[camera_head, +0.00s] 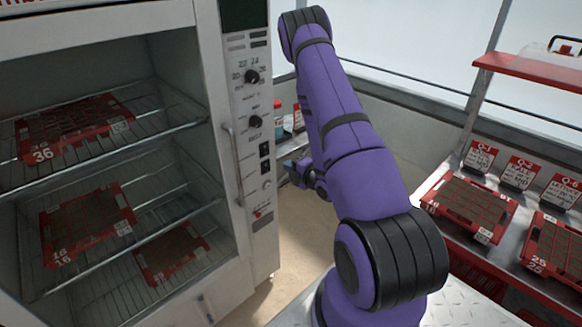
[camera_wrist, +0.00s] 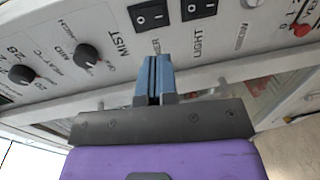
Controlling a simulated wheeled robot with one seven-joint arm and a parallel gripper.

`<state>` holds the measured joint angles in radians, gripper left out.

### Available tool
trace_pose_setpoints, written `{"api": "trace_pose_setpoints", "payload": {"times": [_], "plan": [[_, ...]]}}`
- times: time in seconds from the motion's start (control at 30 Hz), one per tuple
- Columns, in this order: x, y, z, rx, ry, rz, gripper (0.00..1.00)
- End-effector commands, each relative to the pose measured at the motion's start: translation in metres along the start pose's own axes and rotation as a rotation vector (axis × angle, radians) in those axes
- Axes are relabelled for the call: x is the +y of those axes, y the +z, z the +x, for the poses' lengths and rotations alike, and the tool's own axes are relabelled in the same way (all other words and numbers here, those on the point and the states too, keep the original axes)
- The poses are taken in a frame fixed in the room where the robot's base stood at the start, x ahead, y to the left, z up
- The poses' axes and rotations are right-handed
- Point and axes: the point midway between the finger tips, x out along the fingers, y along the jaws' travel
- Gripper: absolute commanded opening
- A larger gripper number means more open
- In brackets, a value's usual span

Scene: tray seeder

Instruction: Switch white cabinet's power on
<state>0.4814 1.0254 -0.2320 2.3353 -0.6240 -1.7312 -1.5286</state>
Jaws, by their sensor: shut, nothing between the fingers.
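The white cabinet (camera_head: 215,90) stands at the left, with a control panel (camera_head: 250,130) on its right front edge. Two black rocker switches show on the panel in the wrist view, one at left (camera_wrist: 151,14) and one at right (camera_wrist: 198,8). They also show in the head view, upper (camera_head: 264,149) and lower (camera_head: 265,167). The label below the left switch is partly hidden by my fingertips and ends in "ER"; the other reads "LIGHT". My gripper (camera_wrist: 153,62) is shut and empty, its blue fingertips just below the left switch. I cannot tell whether they touch the panel.
Two black knobs (camera_wrist: 88,55) (camera_wrist: 22,75) and a red knob (camera_wrist: 301,29) share the panel. A long handle (camera_head: 236,165) runs beside it. Trays (camera_head: 75,125) lie on the cabinet's wire shelves. A bench with red trays (camera_head: 468,208) stands at right.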

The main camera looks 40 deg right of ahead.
Motion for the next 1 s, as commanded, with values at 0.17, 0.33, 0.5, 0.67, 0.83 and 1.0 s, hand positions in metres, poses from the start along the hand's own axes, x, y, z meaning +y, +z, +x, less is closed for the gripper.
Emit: {"api": "trace_pose_setpoints", "payload": {"times": [0.17, 0.33, 0.5, 0.67, 0.83, 1.0], "plan": [[0.001, 0.0, 0.035, 0.001, 0.003, -0.001, 0.0], [0.0, 0.0, 0.066, 0.0, 0.002, -0.001, 0.0], [0.0, 0.0, 0.089, 0.0, 0.001, 0.0, 0.0], [0.0, 0.0, 0.102, -0.001, 0.0, 0.0, 0.0], [0.0, 0.0, 0.105, -0.001, 0.0, 0.0, 0.0], [0.0, 0.0, 0.105, -0.001, 0.0, 0.0, 0.0]]}}
